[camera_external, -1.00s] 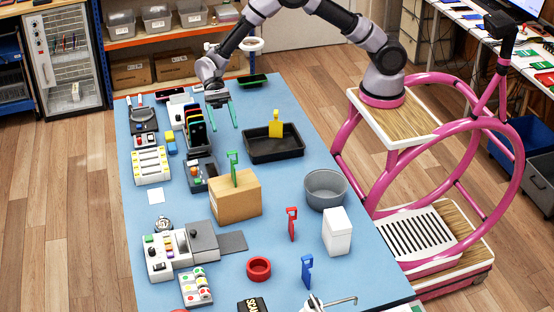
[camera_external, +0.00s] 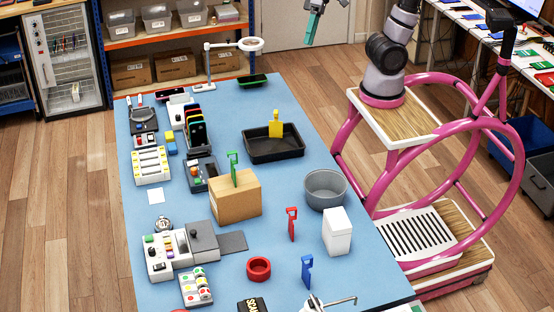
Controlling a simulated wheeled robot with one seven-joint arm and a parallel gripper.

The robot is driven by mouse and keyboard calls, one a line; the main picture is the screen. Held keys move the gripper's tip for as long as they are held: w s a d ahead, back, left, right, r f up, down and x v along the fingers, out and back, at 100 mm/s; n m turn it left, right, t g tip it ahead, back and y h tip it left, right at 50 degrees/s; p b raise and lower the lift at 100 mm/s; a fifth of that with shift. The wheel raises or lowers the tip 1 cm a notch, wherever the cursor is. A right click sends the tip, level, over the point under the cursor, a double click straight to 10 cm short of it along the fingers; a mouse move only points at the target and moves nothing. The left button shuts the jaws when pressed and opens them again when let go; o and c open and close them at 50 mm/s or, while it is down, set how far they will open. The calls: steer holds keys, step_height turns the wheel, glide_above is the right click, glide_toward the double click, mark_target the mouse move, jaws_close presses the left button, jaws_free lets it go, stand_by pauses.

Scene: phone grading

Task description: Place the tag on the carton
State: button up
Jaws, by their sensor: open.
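A brown carton (camera_external: 236,202) stands on the blue table, left of the grey bowl. A green tag (camera_external: 233,167) stands upright at the top of the carton, and its lower end appears to rest on the carton's top. A red tag (camera_external: 292,224), a blue tag (camera_external: 307,270) and a yellow tag (camera_external: 276,124) stand elsewhere, the yellow one in the black tray. My gripper (camera_external: 311,30) is open and empty, high at the top edge of the picture, far from the carton and the tags. Only its teal fingers and part of its body show.
A phone rack (camera_external: 203,150) and a ring lamp (camera_external: 250,44) are at the back left.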

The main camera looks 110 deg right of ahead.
steer(key=s+d+n+t+h, duration=0.1)
steer(key=s+d+n+t, duration=0.1)
steer(key=s, duration=0.5)
steer(key=shift+s+d+r+n+t+h, duration=0.2)
steer(key=shift+s+d+n+t+h, duration=0.1)
steer(key=shift+s+d+t+h, duration=0.15)
